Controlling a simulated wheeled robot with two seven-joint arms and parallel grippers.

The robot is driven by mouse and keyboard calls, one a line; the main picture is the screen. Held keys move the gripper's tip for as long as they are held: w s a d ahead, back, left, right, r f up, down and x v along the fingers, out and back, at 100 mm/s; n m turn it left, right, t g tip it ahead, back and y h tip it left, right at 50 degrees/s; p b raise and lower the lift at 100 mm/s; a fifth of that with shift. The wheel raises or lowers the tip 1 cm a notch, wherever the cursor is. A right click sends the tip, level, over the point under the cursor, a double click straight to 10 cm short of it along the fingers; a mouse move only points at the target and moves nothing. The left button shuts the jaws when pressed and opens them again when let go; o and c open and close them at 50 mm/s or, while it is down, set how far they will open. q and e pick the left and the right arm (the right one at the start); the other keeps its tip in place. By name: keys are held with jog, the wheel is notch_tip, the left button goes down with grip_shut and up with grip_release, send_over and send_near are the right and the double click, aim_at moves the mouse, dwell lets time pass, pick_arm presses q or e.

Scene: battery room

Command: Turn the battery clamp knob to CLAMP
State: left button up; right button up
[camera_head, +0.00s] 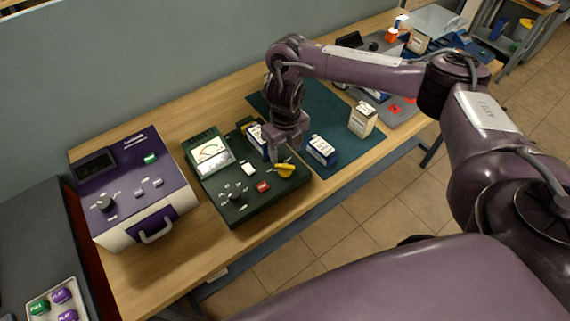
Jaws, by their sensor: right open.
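The dark green battery tester (247,208) lies on the wooden table in the head view, with a lit meter, a black knob and red and white buttons. A yellow knob (285,170) sits at its right side, which I take to be the clamp knob. Its pointer setting and labels are too small to read. My right gripper (286,157) is open and points down, just above and beside the yellow knob. I cannot tell whether the fingers touch it. The gripper partly hides a blue and white battery (260,141) behind it. My left gripper is not in view.
A purple and white machine (130,185) stands left on the table (150,285). A blue and white box (322,150) and a cream box (362,120) stand on the teal mat (325,115) to the right. A grey wall (130,60) runs behind.

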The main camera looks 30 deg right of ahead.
aim_at(285, 165)
notch_tip(285, 165, down, 7)
jog(key=shift+a+f+b, duration=0.1)
jog(key=shift+b, duration=0.35)
jog(key=c, duration=1)
